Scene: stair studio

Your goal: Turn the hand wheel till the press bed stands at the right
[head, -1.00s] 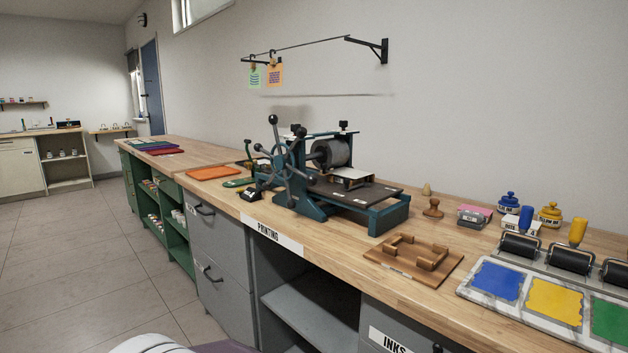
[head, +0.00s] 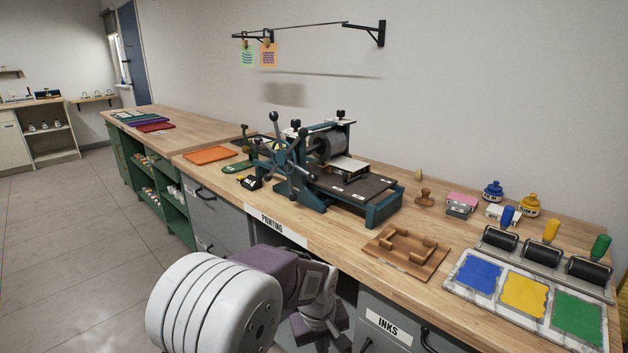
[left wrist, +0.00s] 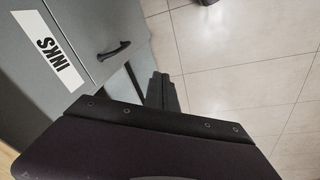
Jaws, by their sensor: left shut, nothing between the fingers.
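The etching press (head: 312,192) stands on the wooden bench, with a teal frame and a grey roller (head: 328,145). Its dark spoked hand wheel (head: 284,166) with ball-ended handles faces the front left. The flat dark press bed (head: 368,187) lies on the frame to the right of the roller, with a pale sheet (head: 346,166) near the roller. My left gripper (left wrist: 160,93) shows in the left wrist view, shut and empty, below the bench top in front of the cabinets and away from the wheel. In the head view its fingers are hard to make out. My right gripper is not in view.
A wooden jig (head: 407,252) lies right of the press. Ink slabs (head: 524,297), rollers (head: 572,257) and ink bottles stand farther right. An orange tray (head: 208,155) and a small black device (head: 251,183) lie left of the wheel. A grey INKS drawer (head: 388,326) is below the bench.

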